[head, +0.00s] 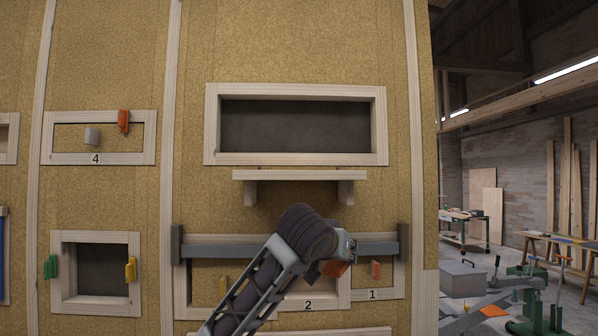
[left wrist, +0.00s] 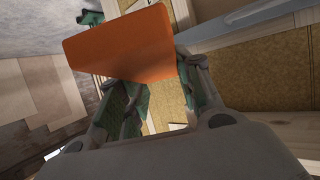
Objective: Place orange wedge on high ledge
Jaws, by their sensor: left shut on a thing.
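The orange wedge (left wrist: 125,45) is a flat-faced orange block held between the green-padded fingers of my left gripper (left wrist: 160,95) in the left wrist view. In the head view the wedge (head: 335,268) shows only in part beside my left gripper (head: 338,262), whose fingers are mostly hidden by my arm. The high ledge (head: 300,174) is a bare pale wooden shelf on two brackets, under a wide framed recess. My left gripper is below the ledge, toward its right end, and apart from it. My right gripper is not in view.
A grey horizontal bar (head: 225,250) crosses the wall below the ledge, over the openings marked 1 and 2. The framed recess (head: 295,125) is above the ledge. A panel marked 4 (head: 65,131) is at left. The workshop opens at right, with benches and clutter.

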